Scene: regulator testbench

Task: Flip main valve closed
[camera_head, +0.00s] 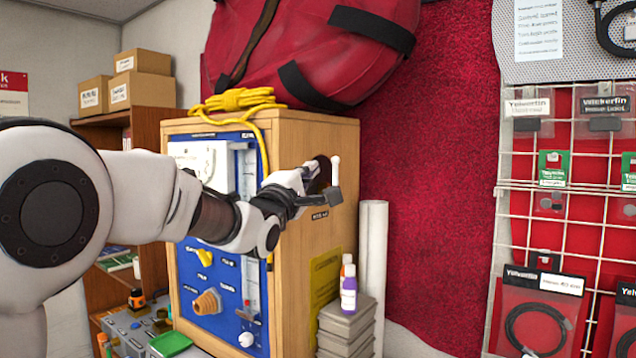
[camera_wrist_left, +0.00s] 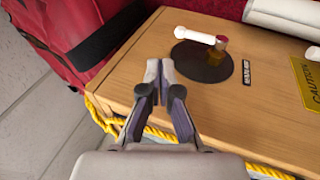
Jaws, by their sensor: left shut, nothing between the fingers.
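The main valve sits on the right side of the wooden cabinet, with a black disc and a brass stem. Its white lever (camera_head: 335,170) points upward in the head view. In the left wrist view the white lever (camera_wrist_left: 194,34) points left from the brass stem (camera_wrist_left: 214,53), over the black disc (camera_wrist_left: 203,68). My left gripper (camera_head: 328,193) is close to the valve and partly covers the disc in the head view. In the wrist view its fingertips (camera_wrist_left: 153,70) are together and empty, beside the disc and apart from the lever. My right gripper is not in view.
The wooden cabinet (camera_head: 334,240) has a blue front panel (camera_head: 210,318) with knobs. Yellow rope (camera_head: 235,98) and a red bag (camera_head: 350,60) are on top. Stacked grey boxes (camera_head: 345,333) with small bottles (camera_head: 348,292) and white rolls (camera_head: 373,245) stand to the right.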

